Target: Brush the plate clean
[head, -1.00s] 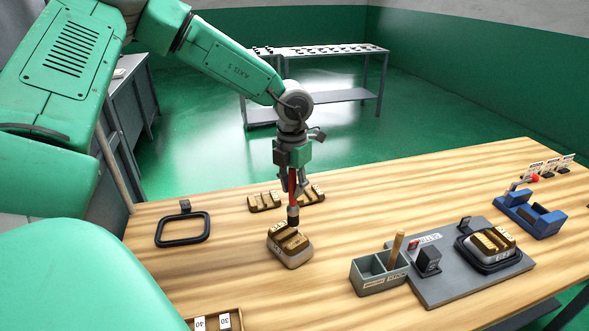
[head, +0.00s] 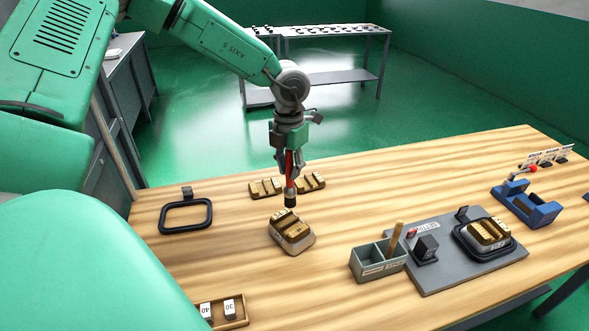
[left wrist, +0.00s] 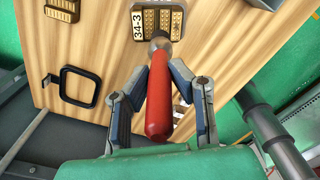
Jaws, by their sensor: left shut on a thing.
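My left gripper (head: 289,170) points down over the table and is shut on a brush (head: 290,198) with a red handle and a dark lower end. The handle also shows between the fingers in the left wrist view (left wrist: 158,105). A plate block (head: 297,243) with a pale body and gold raised bars sits on the table just below the brush. The brush end is at the block's far edge in the head view; a small gap seems to show, but contact is hard to tell. My right gripper is not in view.
Two gold-faced plates (head: 266,187) lie behind the brush. A black ring frame (head: 186,217) lies left. A grey two-part box (head: 378,262), a grey board (head: 450,275) bearing another gold-topped block (head: 484,235), and a blue fixture (head: 527,207) stand right. A tray of numbered tags (head: 228,310) sits front left.

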